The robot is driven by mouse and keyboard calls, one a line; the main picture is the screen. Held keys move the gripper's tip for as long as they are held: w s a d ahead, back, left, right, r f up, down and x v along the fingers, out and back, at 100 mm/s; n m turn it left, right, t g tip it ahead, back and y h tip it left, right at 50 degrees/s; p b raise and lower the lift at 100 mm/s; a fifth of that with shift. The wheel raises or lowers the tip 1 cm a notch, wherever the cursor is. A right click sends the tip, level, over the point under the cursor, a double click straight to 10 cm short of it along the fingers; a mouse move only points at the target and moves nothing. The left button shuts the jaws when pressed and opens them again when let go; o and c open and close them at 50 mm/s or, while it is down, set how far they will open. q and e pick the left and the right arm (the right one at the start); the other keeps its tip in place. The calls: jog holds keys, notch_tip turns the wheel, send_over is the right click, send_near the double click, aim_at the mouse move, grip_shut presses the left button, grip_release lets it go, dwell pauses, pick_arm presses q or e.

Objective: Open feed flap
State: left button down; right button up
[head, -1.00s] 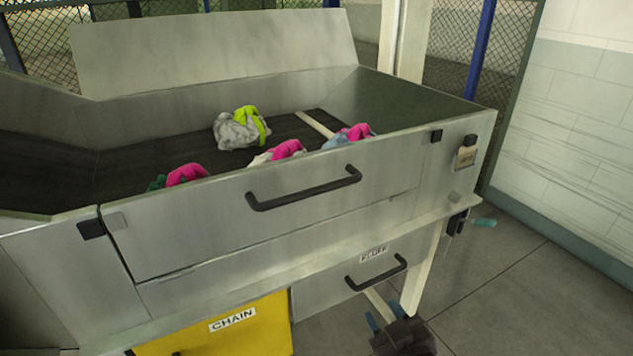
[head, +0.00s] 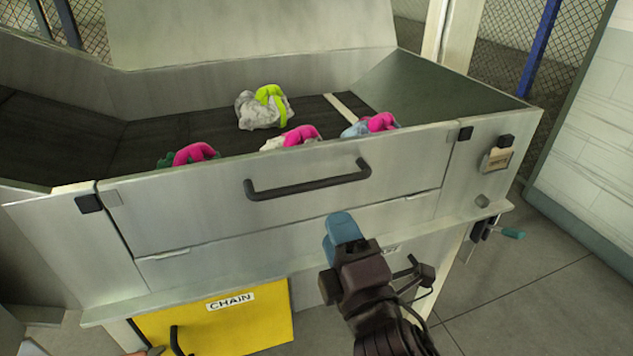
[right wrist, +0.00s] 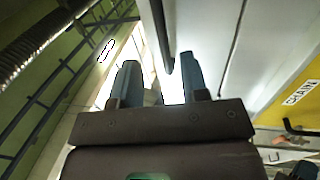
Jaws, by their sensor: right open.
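The feed flap (head: 150,225) is the wide grey front panel of the metal trough, and it stands upright and closed. Its long black bar handle (head: 308,187) runs across its upper middle. My right gripper (head: 342,228) is open, its blue fingers pointing up in front of the panel, below and a little right of the handle. In the right wrist view the two fingers (right wrist: 158,82) are apart, with a dark bar (right wrist: 163,40) that looks like the handle near the gap. Nothing is held. My left gripper does not show clearly.
Several bright sling bags (head: 265,108) lie on the dark belt (head: 145,140) behind the flap. A yellow CHAIN panel (head: 260,325) is below. Another drawer's label and handle are partly hidden by my right arm. A teal-handled lever (head: 512,233) sticks out at right. Floor is clear at right.

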aim_at(319, 188)
jog(key=p+x, duration=0.1)
jog(key=x, duration=0.9)
jog(key=shift+w+d, duration=0.1)
jog(key=shift+w, duration=0.15)
grip_shut()
